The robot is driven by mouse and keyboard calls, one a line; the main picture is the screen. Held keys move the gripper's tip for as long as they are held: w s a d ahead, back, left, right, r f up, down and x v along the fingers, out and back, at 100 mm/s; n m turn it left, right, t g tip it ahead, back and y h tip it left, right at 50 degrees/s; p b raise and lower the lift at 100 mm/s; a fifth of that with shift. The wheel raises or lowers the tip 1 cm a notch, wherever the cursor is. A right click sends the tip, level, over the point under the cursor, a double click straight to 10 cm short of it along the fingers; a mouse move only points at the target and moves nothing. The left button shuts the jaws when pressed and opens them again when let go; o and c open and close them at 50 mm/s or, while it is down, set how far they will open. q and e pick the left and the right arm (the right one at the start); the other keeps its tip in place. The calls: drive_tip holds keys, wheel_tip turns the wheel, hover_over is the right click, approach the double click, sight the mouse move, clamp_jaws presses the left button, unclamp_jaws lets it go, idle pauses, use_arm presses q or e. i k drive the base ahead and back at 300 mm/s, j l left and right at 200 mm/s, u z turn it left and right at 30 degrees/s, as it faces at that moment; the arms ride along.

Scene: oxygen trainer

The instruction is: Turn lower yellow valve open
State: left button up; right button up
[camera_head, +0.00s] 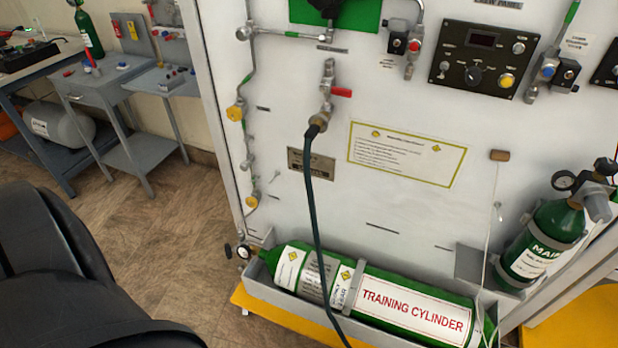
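The lower yellow valve (253,199) is a small yellow knob on the thin vertical metal pipe at the left edge of the white panel. A second, upper yellow valve (235,112) sits higher on the same pipe. Both are small in view, and I cannot tell whether either is open or closed. Nothing touches the lower valve. Neither of my grippers shows in the head view. Large black rounded shapes at the lower left look like part of my arm, well to the left of the valve.
A green training cylinder (400,305) lies in a grey tray below the panel. A dark hose (315,220) hangs from a fitting, right of the valves. A green main cylinder (543,240) stands at right. A grey workbench (100,80) stands at left, with open floor (165,245) before the panel.

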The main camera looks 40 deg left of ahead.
sight(252, 202)
drive_tip(key=j+z, duration=0.15)
drive_tip(key=z, duration=1.55)
drive_tip(key=k+j+z, duration=0.1)
drive_tip(key=k+j, duration=0.25)
drive_tip(key=j, duration=0.15)
drive_tip(key=k+j, duration=0.35)
drive_tip(key=j, duration=0.15)
drive_tip(key=k+j+z, duration=0.15)
drive_tip(key=k+j, duration=0.2)
drive_tip(key=j, duration=0.15)
